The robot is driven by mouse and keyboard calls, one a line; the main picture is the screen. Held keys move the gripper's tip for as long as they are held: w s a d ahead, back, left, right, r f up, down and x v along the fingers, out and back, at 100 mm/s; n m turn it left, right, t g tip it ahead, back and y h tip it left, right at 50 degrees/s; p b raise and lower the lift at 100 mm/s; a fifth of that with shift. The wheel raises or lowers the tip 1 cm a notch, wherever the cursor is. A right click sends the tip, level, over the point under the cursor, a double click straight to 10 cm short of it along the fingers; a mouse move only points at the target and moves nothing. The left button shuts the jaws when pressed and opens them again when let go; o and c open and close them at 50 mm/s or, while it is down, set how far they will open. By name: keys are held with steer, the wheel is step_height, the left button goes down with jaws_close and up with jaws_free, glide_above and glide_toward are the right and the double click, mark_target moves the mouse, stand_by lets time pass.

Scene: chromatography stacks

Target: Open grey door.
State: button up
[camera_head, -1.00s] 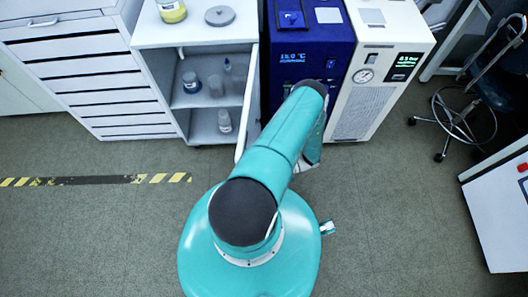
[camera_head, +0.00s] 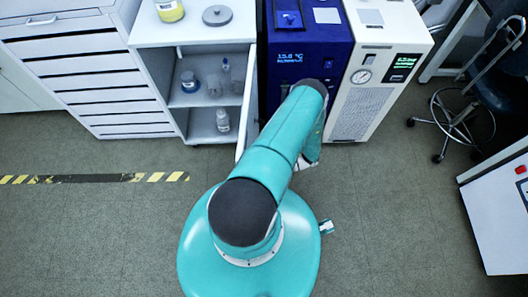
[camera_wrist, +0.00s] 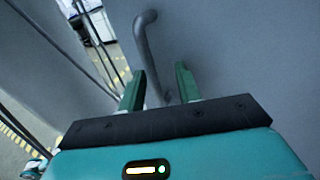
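The grey door (camera_head: 247,112) hangs open at the right side of the white cabinet (camera_head: 190,32), seen nearly edge-on in the head view. Its shelves are exposed. In the wrist view the door's grey face (camera_wrist: 235,50) fills the right part, with a bar handle (camera_wrist: 147,48) on it. My gripper (camera_wrist: 160,85) has its two green fingers apart, one on each side of the handle's lower part. I cannot tell whether either finger touches the handle. In the head view my arm hides the gripper and handle.
Small bottles and jars (camera_head: 190,82) stand on the cabinet shelves. A blue instrument (camera_head: 308,62) and a white gauge unit (camera_head: 362,108) stand right of the door. A stool (camera_head: 455,125) is at far right. The floor (camera_head: 90,225) at left is clear.

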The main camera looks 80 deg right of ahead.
steer(key=shift+a, duration=0.15)
steer(key=shift+s, duration=0.1)
steer(key=v, duration=1.3)
steer(key=shift+s+d, duration=0.3)
